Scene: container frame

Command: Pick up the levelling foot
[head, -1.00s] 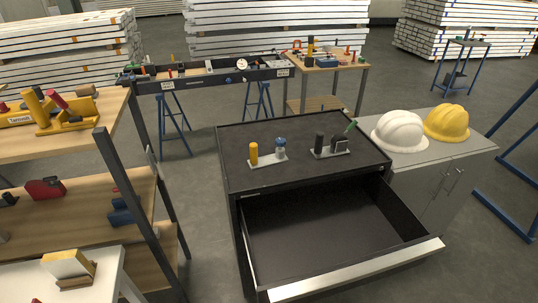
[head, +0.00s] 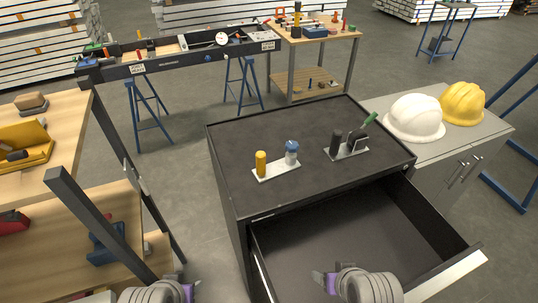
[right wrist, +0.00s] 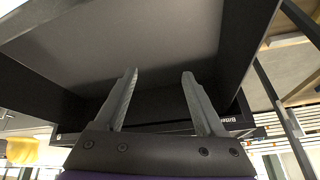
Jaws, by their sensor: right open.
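I cannot pick out the levelling foot for certain; small dark items (head: 322,84) on the lower shelf of the back wooden bench are too small to identify. On the black cabinet top, one light plate (head: 277,174) bears a yellow cylinder (head: 261,164) and a blue-capped piece (head: 291,153). My left gripper (head: 188,291) is at the bottom edge, mostly cut off. My right gripper (head: 325,283) is low in front of the open drawer; in the right wrist view (right wrist: 160,76) its fingers are apart and empty.
The black cabinet's drawer (head: 365,236) is pulled out and looks empty. White (head: 414,117) and yellow (head: 462,103) helmets sit on the grey cabinet at right. A wooden shelf unit (head: 68,143) stands at left. A long dark frame (head: 185,62) rests on blue trestles behind.

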